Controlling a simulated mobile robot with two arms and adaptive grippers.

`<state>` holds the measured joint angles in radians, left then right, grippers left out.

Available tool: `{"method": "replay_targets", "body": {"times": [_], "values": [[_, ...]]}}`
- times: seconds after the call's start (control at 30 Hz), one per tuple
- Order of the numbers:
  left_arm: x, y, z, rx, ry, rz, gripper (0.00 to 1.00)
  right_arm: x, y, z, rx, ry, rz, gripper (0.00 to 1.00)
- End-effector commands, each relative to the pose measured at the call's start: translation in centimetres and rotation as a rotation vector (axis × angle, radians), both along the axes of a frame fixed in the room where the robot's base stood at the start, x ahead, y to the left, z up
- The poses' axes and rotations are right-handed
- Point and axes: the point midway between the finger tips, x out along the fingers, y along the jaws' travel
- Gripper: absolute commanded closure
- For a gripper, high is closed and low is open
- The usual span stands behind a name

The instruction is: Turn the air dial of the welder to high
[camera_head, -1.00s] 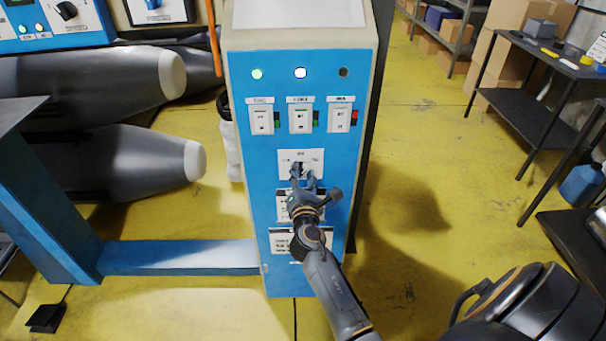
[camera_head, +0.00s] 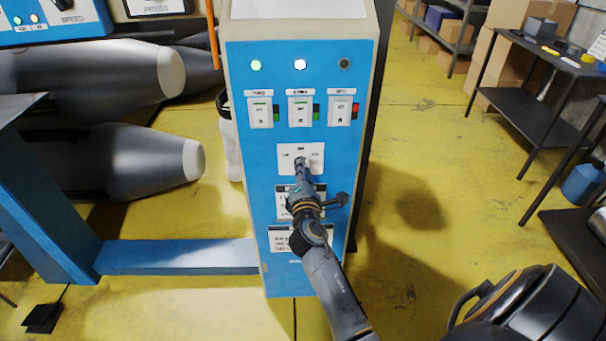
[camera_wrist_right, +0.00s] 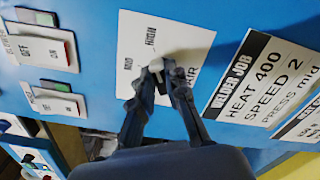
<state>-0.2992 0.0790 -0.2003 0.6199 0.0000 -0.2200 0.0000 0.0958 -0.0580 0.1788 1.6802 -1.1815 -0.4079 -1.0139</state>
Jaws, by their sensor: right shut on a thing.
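The welder is a tall blue cabinet (camera_head: 258,180) in the middle of the head view. On its front is a white dial plate (camera_head: 285,153), which also shows in the wrist view (camera_wrist_right: 142,32) with small lettering and the word AIR. My right gripper (camera_head: 302,164) reaches up from below to this plate. In the wrist view its fingers (camera_wrist_right: 161,78) are shut on the air dial (camera_wrist_right: 160,87) from both sides. The fingers hide most of the dial, so I cannot tell its exact setting. My left gripper is not in view.
Above the plate are three rocker switches (camera_head: 300,111) and a row of lamps, green (camera_head: 256,65) and white ones lit. Below it is a WELDER JOB card (camera_wrist_right: 265,75). Grey boat tubes (camera_head: 100,160) lie at left; a black table (camera_head: 545,55) stands at right. Yellow floor lies between.

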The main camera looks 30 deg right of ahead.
Motion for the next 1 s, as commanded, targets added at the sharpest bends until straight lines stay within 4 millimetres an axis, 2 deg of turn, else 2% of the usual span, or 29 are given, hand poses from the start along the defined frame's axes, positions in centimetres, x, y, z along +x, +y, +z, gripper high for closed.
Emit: {"method": "replay_targets", "body": {"times": [0.23, 0.27, 0.37, 0.73, 1.0], "values": [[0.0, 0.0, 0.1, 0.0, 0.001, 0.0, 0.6, 0.0, 0.0, 0.0, 0.009, -0.003, -0.001, 1.0], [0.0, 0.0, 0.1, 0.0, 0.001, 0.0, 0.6, 0.0, 0.0, 0.0, 0.009, -0.003, -0.001, 0.82], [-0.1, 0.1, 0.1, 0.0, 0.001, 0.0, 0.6, 0.0, 0.0, 0.0, 0.008, -0.002, 0.0, 0.63], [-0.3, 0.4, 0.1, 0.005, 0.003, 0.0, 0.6, -0.5, 0.3, -0.1, 0.006, 0.0, 0.0, 0.63], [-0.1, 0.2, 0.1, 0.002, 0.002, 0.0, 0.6, -4.2, 2.6, -0.1, 0.008, 0.0, 0.0, 0.63]]}}
